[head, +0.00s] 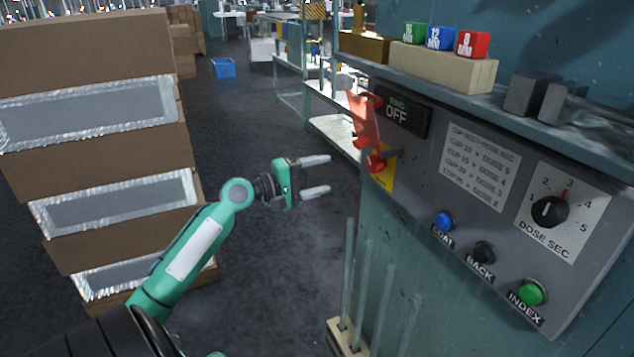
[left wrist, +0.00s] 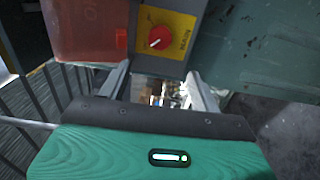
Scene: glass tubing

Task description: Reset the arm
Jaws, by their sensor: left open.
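My left gripper (head: 318,175) is open and empty in the head view, its two fingers pointing right toward the machine's control panel. It is in free air, apart from the panel. In the left wrist view the open fingers (left wrist: 152,92) show with nothing between them but background. A red lever or cover (head: 365,120) stands raised on the panel beside the OFF display (head: 397,112). A red knob on a yellow plate (left wrist: 160,37) lies ahead of the fingers in the left wrist view. My right gripper is in neither view.
Stacked cardboard boxes (head: 90,55) stand on the left, close to my left arm. The panel carries blue (head: 444,221), black (head: 484,252) and green (head: 532,292) buttons and a dose dial (head: 549,209). Several upright glass tubes (head: 385,310) stand in a rack below. Floor between is clear.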

